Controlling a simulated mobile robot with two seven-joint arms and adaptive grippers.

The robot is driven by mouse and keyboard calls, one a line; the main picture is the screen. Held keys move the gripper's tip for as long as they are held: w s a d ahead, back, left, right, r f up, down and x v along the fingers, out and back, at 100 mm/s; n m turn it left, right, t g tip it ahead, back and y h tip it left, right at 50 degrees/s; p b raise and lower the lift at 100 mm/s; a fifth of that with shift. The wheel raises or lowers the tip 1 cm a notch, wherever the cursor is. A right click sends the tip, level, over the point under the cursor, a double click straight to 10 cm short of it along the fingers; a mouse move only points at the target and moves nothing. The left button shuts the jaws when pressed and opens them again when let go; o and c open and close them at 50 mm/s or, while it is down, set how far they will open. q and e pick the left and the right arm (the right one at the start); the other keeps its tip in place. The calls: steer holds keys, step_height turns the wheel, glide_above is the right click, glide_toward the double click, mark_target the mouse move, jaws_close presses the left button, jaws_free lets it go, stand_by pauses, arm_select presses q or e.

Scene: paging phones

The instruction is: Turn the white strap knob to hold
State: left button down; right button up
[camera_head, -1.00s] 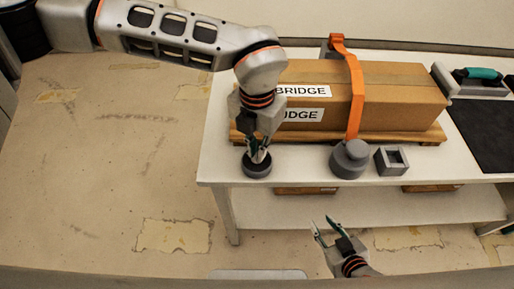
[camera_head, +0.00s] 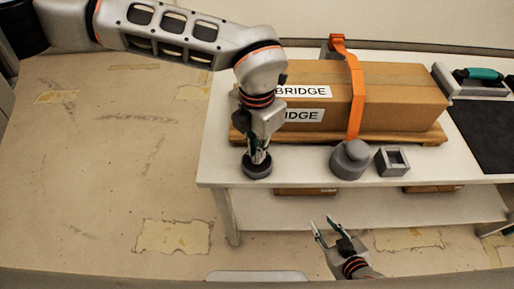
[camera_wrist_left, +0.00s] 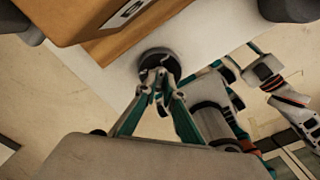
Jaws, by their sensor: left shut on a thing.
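A round dark grey knob base (camera_head: 257,169) sits on the white table near its front left corner. It also shows in the left wrist view (camera_wrist_left: 157,60). My left gripper (camera_head: 259,156) points down over it, its fingers closed on the part at the knob's middle. The fingers (camera_wrist_left: 160,85) hide that part, so its white colour and setting cannot be read. My right gripper (camera_head: 329,228) is open and empty, low in front of the table. An orange strap (camera_head: 355,95) runs over a cardboard box labelled BRIDGE (camera_head: 390,90).
A grey round stepped piece (camera_head: 350,160) and a small grey square holder (camera_head: 392,161) stand right of the knob. The box rests on a wooden board (camera_head: 400,138). A green-handled tool (camera_head: 478,73) and a black mat (camera_head: 490,130) lie at the right.

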arm_select(q)
steer(key=c, duration=2.3)
jaws_free()
steer(key=shift+w+r, duration=0.15)
steer(key=shift+r, duration=0.05)
steer(key=shift+o, duration=0.7)
steer(key=shift+f, duration=0.1)
step_height(320, 180, up, 12)
